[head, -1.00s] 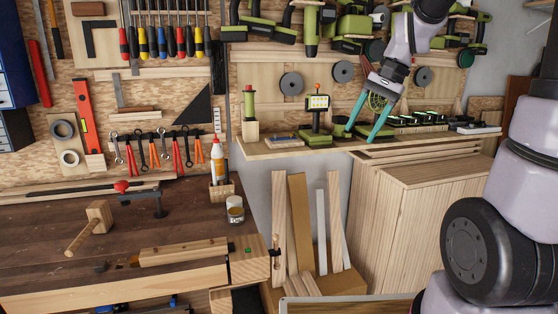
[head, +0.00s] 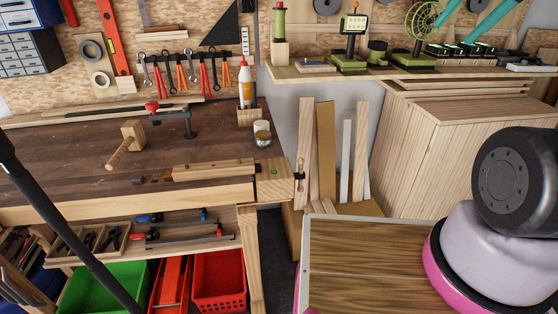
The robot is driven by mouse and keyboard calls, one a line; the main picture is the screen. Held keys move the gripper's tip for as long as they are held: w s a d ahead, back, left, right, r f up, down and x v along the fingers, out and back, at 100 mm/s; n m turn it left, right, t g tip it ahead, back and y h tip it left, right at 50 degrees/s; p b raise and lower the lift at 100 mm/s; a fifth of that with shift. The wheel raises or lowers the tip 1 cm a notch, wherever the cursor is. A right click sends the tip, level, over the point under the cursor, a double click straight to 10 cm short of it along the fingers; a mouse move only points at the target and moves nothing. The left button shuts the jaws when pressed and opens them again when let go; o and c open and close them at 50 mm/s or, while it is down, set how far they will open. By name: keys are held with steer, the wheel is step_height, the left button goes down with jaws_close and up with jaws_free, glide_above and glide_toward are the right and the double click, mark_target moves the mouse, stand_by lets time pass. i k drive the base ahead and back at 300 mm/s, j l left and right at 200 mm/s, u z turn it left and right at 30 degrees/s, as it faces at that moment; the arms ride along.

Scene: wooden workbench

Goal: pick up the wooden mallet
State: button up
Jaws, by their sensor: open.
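The wooden mallet (head: 132,134) rests on the dark workbench (head: 60,160) at the left. Its block head stands at the back and its handle slants toward the front left. Nothing covers it. My gripper (head: 458,28) shows only as two teal fingers at the top right edge. They are apart with nothing between them, in front of the shelf and far from the mallet. The rest of the gripper is out of the frame.
A black and red clamp (head: 178,118), a glue bottle (head: 246,84) and a jar (head: 262,133) stand right of the mallet. A wooden vise (head: 215,172) lies along the front edge. A black pole (head: 65,230) crosses the lower left.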

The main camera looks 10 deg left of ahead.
mark_target(133, 131)
steer(key=u, duration=1.65)
